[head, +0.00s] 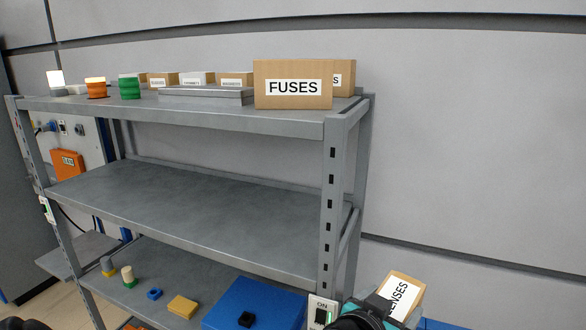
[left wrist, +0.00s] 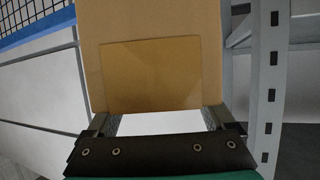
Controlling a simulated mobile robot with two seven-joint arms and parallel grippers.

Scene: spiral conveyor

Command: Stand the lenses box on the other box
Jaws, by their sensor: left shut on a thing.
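The lenses box (head: 403,293), tan with a white label partly reading "ENSES", is tilted at the bottom right of the head view, in front of the shelf and below its top. My left gripper (head: 383,305) is shut on it. In the left wrist view the lenses box (left wrist: 150,30) fills the upper middle, between the fingers of my left gripper (left wrist: 157,112). The fuses box (head: 293,85), tan with a white label, stands on the right end of the top shelf. My right gripper is not in view.
Another tan box (head: 344,76) stands behind the fuses box. Smaller boxes, a grey flat case (head: 205,95) and coloured cylinders share the top shelf (head: 200,112). The middle shelf (head: 190,205) is empty. A shelf post (head: 333,200) stands near the held box.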

